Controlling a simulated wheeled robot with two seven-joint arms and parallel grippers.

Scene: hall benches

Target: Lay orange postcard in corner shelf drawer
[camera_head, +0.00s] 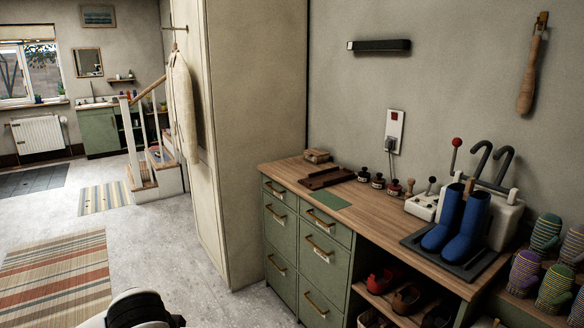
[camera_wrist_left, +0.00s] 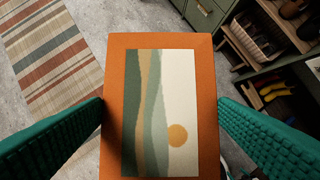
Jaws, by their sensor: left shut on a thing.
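The orange postcard (camera_wrist_left: 115,60) fills the middle of the left wrist view. It has an orange border and a picture of green and tan waves, a pale sky and an orange sun. My left gripper (camera_wrist_left: 160,108) has its green ridged fingers at the card's two side edges and is shut on it, above the floor. The green bench cabinet (camera_head: 323,262) stands at centre right in the head view with several labelled drawers, all looking closed. A drawer front (camera_wrist_left: 200,14) shows beyond the card in the wrist view. My right gripper is not in view.
Open shelves below hold shoes (camera_head: 406,298). A tall pale partition (camera_head: 252,110) stands left of the cabinet. The floor beside it is clear.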

